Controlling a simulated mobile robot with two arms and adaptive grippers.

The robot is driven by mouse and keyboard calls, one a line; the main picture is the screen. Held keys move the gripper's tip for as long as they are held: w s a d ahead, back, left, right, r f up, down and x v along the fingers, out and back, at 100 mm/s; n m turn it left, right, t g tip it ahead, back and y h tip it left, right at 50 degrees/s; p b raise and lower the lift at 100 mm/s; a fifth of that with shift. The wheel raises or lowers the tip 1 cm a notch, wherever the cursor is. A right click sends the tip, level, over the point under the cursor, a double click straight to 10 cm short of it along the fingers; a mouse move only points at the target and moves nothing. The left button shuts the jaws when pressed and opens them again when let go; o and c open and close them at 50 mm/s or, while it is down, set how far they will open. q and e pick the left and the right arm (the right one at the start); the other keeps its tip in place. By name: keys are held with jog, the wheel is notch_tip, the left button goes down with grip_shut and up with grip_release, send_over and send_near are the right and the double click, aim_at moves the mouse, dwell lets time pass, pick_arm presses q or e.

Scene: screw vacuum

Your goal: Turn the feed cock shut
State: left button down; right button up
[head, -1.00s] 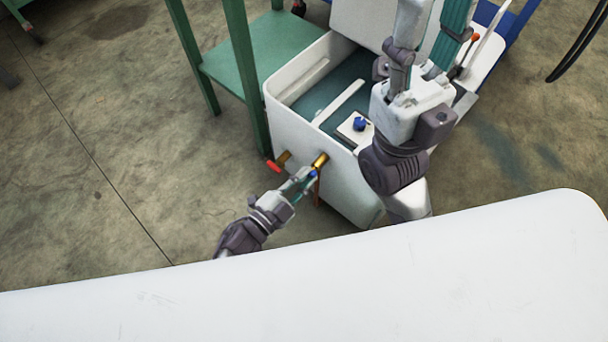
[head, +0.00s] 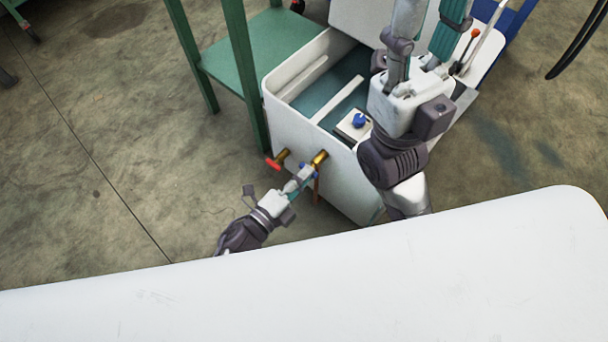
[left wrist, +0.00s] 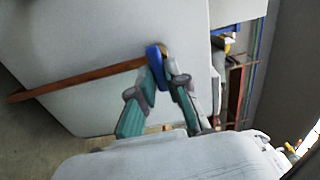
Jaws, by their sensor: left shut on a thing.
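Two brass cocks stick out of the front wall of a white tank. The left cock has a red handle (head: 272,163); the right cock (head: 320,157) has a blue handle (head: 303,166). The frames do not label which is the feed cock. My left gripper (head: 304,172) is shut on the blue handle, with the fingers hiding much of it. In the left wrist view the blue handle (left wrist: 154,57) shows between the left gripper's fingertips (left wrist: 162,70). My right gripper (head: 428,40) is raised at the upper right, its fingertips cut off by the top edge.
The open white tank (head: 300,124) holds a white box with a blue knob (head: 359,121). A copper pipe (left wrist: 85,77) runs across the tank wall near the handle. A green bench (head: 225,70) stands behind left. The floor to the left is clear.

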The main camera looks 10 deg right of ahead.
pick_arm(q)
jog(key=shift+s+f+m, duration=0.1)
jog(key=shift+m, duration=0.2)
jog(key=c, duration=1.2)
grip_release()
jog(key=shift+o, duration=0.2)
jog(key=v, duration=1.2)
